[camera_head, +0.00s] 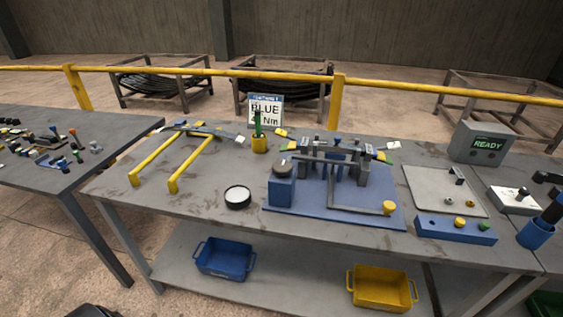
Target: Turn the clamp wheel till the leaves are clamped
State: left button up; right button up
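A blue clamping fixture (300,208) stands on the grey workbench, right of the middle. A dark round wheel-like cap (283,168) sits on a blue block at its left. Grey bars (332,154), likely the leaves, lie across the upright jaws at its back. A bent grey rod with a yellow knob (389,207) reaches along its front right. I cannot tell which part is the clamp wheel, or whether the bars are gripped. Neither of my grippers shows in the head view.
A yellow two-armed frame (170,160), a black-rimmed round dish (238,196) and a yellow cup (260,145) stand left of the fixture. A display box reading READY (484,143) stands right. Blue (224,262) and yellow (380,293) bins sit on the lower shelf.

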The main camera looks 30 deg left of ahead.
aim_at(282, 168)
jog(key=i+l+u, duration=0.2)
jog(key=l, duration=0.35)
jog(key=l+u, duration=0.2)
jog(key=l, duration=0.35)
jog(key=l+u, duration=0.2)
jog(key=l, duration=0.35)
jog(key=i, duration=0.05)
